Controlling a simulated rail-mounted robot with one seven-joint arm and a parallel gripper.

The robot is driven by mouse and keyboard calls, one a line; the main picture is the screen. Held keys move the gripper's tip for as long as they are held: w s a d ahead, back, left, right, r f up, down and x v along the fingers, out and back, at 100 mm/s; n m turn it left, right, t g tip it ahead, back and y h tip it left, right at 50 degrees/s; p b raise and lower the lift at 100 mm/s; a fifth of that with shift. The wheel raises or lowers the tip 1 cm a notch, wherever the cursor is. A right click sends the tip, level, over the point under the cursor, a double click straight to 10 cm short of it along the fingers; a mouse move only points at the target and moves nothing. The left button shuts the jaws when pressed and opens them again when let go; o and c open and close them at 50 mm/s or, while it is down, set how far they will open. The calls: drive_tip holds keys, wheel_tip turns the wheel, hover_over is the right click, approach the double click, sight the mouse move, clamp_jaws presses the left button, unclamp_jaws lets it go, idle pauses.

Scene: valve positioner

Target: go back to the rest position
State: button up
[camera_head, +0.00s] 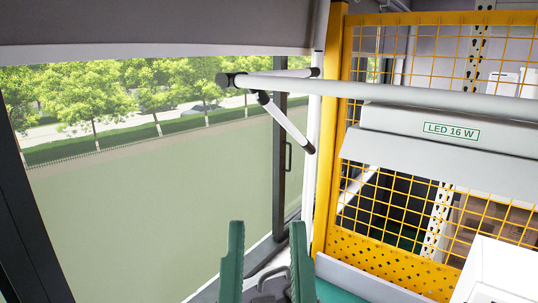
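Two green upright fingers stand at the bottom centre of the head view and look like my gripper (268,228). They are well apart, with no object held between their tips. Their lower ends are cut off by the picture edge. A dark grey part shows low between them, and I cannot tell what it is. The rest of my arm is not clearly visible. No valve positioner can be made out in this view.
A yellow mesh frame (334,150) stands at the right. A lamp housing marked LED 16 W (400,122) and a grey horizontal tube (430,100) are in front of it. A white box (500,272) is at lower right. A large window (150,200) fills the left.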

wheel_tip(320, 180, up, 14)
drive_tip(key=p, duration=1)
drive_tip(key=shift+a, duration=0.1)
